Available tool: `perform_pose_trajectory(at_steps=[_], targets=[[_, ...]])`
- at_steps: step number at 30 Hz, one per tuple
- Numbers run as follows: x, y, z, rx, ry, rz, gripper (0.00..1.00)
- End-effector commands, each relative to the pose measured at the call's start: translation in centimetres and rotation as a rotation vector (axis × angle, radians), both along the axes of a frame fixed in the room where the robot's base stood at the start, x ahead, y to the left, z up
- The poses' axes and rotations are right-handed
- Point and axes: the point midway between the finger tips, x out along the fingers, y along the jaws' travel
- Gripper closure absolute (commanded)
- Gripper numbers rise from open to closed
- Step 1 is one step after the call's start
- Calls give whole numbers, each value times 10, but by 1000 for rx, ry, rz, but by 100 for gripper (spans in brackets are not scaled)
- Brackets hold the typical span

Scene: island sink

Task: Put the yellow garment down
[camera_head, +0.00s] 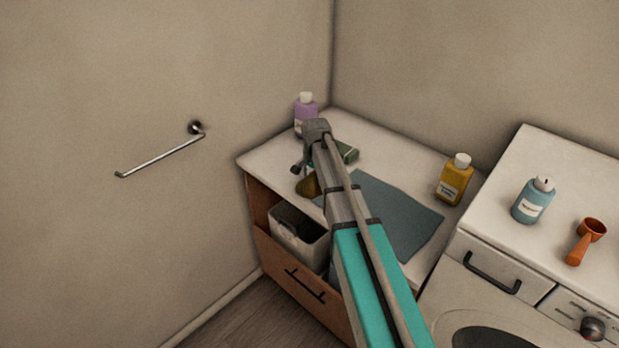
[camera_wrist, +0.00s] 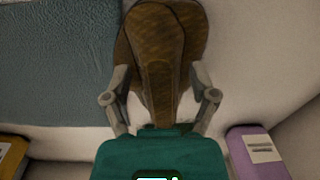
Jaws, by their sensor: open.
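The yellow garment (camera_head: 308,187) shows as a small brownish-yellow bundle near the left front of the white counter, partly hidden by my arm. In the wrist view the garment (camera_wrist: 160,40) is a brown-yellow piece with a raised strip along its middle, over the white surface. My gripper (camera_wrist: 160,76) is open, with one finger on each side of that strip; I cannot tell whether they touch it. In the head view my gripper (camera_head: 303,166) is small and partly hidden at the end of my arm, just above the garment.
A blue-grey cloth (camera_head: 395,215) lies flat on the counter (camera_head: 268,158). A white bin (camera_head: 300,240) sits in the open drawer below. A metal rail (camera_head: 160,156) is on the left wall.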

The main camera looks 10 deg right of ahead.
Motion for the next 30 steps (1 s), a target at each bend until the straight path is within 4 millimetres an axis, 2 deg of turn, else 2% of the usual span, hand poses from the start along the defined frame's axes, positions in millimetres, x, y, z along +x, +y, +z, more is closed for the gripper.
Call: perform_pose_trajectory(at_steps=[14,30], targets=[[0,0,8,0,0,0,25],[-2,-1,51,0,0,1,25]])
